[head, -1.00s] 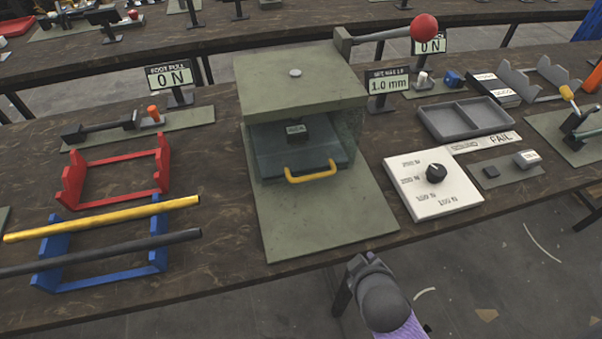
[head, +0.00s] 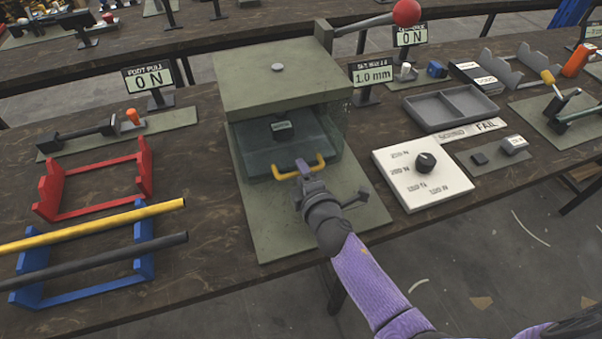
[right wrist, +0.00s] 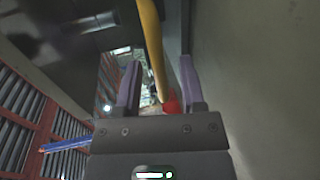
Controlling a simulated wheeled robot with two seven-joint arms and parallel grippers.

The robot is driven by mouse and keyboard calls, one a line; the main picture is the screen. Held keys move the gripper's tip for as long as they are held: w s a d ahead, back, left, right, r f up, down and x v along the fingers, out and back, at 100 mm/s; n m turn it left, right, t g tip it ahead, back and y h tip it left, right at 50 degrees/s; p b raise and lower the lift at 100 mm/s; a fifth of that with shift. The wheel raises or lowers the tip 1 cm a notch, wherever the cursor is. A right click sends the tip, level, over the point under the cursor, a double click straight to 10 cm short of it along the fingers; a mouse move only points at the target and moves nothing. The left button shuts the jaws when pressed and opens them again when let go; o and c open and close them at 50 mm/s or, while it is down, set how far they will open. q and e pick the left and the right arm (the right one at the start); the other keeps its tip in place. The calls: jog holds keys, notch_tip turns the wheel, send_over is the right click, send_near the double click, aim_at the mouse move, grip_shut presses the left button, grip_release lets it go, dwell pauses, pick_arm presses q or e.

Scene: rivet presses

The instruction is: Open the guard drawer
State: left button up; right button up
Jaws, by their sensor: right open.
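The guard drawer (head: 262,160) is a dark, see-through tray under the green press head (head: 285,80). Its yellow bar handle (head: 315,162) faces the front edge of the bench. My right gripper (head: 304,172) is at the handle, its arm reaching in from the lower right. In the right wrist view the yellow handle (right wrist: 151,40) runs between the two purple fingers of my open right gripper (right wrist: 158,82), with gaps visible on both sides. A small dark block with a label (head: 282,130) sits inside the drawer. My left gripper is out of view.
A white dial panel (head: 400,190) lies right of the press plate. A grey divided tray (head: 425,112) is behind it. At left, red (head: 95,212) and blue (head: 80,290) racks stand, the blue one holding yellow and black rods. A red-knobbed lever (head: 406,13) rises behind.

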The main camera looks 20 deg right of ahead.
jog(key=shift+w+f, duration=0.1)
jog(key=shift+w, duration=0.55)
jog(key=shift+c, duration=0.2)
grip_shut()
dwell(0.8)
